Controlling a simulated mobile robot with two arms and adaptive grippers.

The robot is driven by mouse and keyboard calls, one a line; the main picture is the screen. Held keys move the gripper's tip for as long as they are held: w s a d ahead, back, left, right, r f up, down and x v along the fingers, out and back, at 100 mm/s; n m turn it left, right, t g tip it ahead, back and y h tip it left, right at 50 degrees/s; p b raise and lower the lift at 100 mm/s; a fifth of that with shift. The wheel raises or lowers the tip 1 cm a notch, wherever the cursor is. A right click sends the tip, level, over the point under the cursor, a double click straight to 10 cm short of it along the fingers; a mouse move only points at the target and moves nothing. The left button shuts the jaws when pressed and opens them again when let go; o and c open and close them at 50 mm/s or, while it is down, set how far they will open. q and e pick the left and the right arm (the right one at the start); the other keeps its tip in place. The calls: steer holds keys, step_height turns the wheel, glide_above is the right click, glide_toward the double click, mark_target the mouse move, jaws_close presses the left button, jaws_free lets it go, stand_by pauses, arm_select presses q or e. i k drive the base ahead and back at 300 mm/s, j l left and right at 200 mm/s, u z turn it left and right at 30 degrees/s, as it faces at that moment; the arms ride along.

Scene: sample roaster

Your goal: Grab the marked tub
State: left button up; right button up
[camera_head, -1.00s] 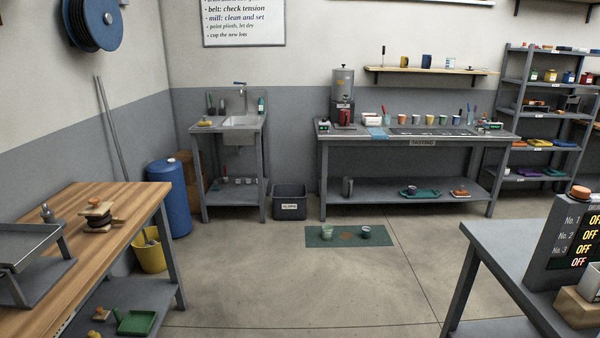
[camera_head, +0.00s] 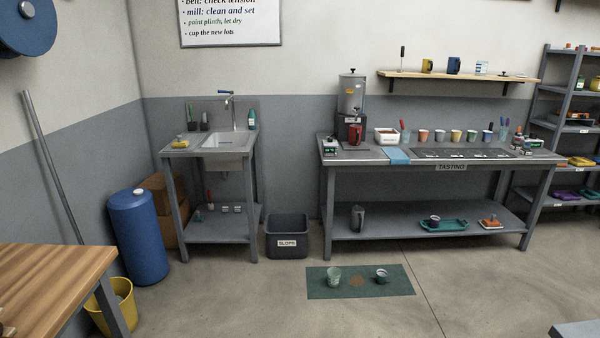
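A dark grey tub (camera_head: 287,234) with a white label reading "SLOPS" stands on the floor between the sink stand and the tasting bench. A smaller white tub (camera_head: 387,138) with dark marking on its front and brown contents stands on the tasting bench (camera_head: 431,166), right of the red mug (camera_head: 355,134). I cannot tell which of the two the task means. Neither of my grippers shows in the head view.
A green mat (camera_head: 328,290) with two cups lies on the floor before the bench. The sink stand (camera_head: 178,205), blue barrel (camera_head: 138,240) and yellow bucket (camera_head: 117,311) are at the left. A wooden worktop (camera_head: 45,285) fills the near left corner.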

mark_target(334, 274)
steer(key=i, duration=1.75)
